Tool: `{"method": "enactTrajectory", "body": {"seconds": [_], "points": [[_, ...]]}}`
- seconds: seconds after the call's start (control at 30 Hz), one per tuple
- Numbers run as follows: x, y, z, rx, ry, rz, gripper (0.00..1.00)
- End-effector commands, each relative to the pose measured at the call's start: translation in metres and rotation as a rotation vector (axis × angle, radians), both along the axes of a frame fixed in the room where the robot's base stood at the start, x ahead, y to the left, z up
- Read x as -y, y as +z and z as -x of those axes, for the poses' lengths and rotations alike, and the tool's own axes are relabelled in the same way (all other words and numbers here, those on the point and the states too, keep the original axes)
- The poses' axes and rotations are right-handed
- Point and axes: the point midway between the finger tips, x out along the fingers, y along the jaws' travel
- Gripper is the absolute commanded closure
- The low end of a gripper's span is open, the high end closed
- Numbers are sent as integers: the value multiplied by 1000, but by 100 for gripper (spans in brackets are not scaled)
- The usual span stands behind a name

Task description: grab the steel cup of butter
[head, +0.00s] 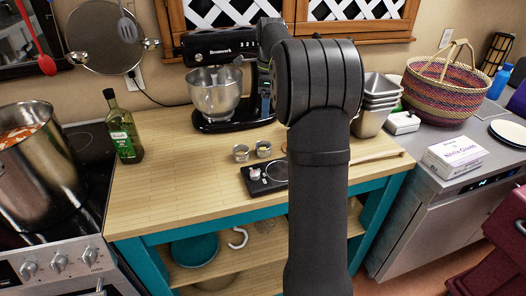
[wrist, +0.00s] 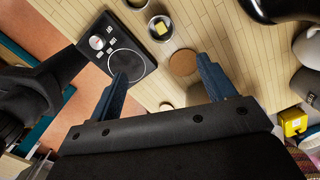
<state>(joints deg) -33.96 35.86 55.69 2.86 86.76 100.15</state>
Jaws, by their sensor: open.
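Two small steel cups stand on the wooden worktop. In the wrist view, one steel cup (wrist: 151,34) holds a yellow block of butter (wrist: 160,28); it is upright beyond the fingertips. It appears to be the right cup of the pair in the head view (head: 263,153). The other cup (wrist: 137,3) is cut by the top edge. My gripper (wrist: 165,66) is open, its two blue fingers wide apart with nothing between them. The butter cup is apart from both fingers, ahead of the gap and nearer the left finger. In the head view my arm hides part of the worktop.
A black scale (head: 265,176) lies in front of the cups. A round cork-coloured disc (wrist: 183,62) lies beside the butter cup. A stand mixer (head: 215,92) is behind, an oil bottle (head: 124,130) to the left. Steel pans (head: 376,100) stand right. Bare worktop lies left of the cups.

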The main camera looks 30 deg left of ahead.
Motion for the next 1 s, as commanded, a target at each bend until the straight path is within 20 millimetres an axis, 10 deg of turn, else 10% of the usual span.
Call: {"method": "enactTrajectory", "body": {"seconds": [0.37, 1.0], "points": [[12, -10, -1, -35, -412, -61, 24], [-2, -123, 0, -35, -412, -61, 24]]}}
